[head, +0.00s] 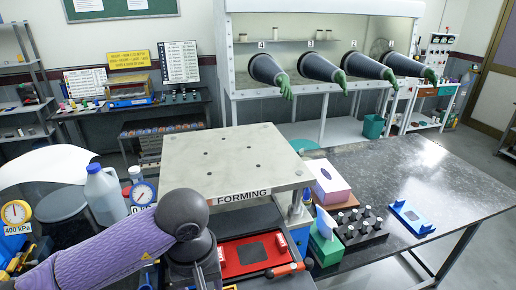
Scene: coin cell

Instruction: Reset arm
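My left arm comes in from the lower left as a lavender link with dark round joints at its end. The fingers of my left gripper do not show; the arm runs down out of the bottom edge. My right arm and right gripper are not in view. A grey plate labelled FORMING (195,160) stands in the middle, just beyond my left arm. A red tray with a dark square (232,260) lies in front of it, right of my arm's dark joint.
A black table (400,165) holds a pink-white box (327,182), a dark rack of several small cylinders (360,232) and a blue holder (411,217). A jug (104,195) and gauges (143,194) stand near my arm. A glovebox (320,55) is behind. The table's far right is clear.

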